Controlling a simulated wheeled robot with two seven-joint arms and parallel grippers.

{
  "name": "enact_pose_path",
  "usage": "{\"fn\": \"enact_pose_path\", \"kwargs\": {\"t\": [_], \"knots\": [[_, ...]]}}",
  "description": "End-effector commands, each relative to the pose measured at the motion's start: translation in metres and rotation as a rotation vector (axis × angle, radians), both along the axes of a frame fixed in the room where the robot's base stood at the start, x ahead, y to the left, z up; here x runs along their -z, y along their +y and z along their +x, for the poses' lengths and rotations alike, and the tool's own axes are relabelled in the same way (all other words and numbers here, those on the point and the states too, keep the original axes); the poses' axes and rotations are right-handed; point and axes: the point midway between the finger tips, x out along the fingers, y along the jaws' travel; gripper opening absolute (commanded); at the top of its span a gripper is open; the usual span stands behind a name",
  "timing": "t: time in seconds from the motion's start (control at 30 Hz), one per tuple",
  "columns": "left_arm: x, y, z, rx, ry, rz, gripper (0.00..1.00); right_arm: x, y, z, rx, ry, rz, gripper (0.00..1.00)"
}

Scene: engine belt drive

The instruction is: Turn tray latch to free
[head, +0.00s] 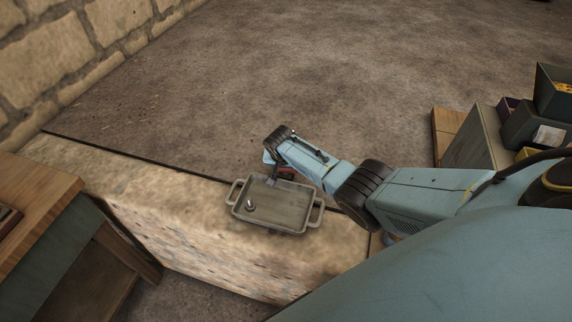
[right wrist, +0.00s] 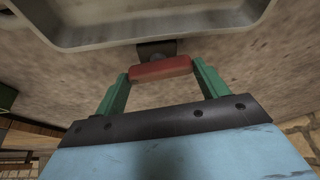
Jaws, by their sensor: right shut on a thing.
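A grey metal tray (head: 285,208) with a handle at each end sits on a stone ledge. A small round metal piece (head: 250,206) lies inside it, near its left end. My right gripper (right wrist: 161,72) is at the tray's far long side in the head view. Its green fingers are shut on the red latch handle (right wrist: 160,69). A dark mount (right wrist: 157,49) shows behind the handle, close to the tray rim (right wrist: 140,42). In the head view my wrist hides most of the latch. My left gripper is not in view.
The stone ledge (head: 180,215) runs under the tray. A wooden table (head: 35,210) stands at the left. Dark bins (head: 525,125) stand on a cabinet at the right. The floor (head: 300,70) beyond the ledge is clear.

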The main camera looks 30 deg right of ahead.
Motion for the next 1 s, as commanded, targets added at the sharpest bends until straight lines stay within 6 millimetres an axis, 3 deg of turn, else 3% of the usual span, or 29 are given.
{"fn": "enact_pose_path", "kwargs": {"t": [0.33,0.87,0.9,1.0], "knots": [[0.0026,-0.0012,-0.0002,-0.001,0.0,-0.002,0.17,0.0009,0.0011,0.0001,0.132,0.002,0.001,0.5],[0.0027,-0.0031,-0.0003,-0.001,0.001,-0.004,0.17,0.0004,0.0003,0.0002,0.155,0.002,0.001,0.5],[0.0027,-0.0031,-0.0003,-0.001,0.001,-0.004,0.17,0.0004,0.0003,0.0002,0.155,0.001,0.001,0.78],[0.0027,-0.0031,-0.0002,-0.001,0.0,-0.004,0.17,0.0003,0.0002,0.0004,0.155,0.001,0.001,0.91]]}}
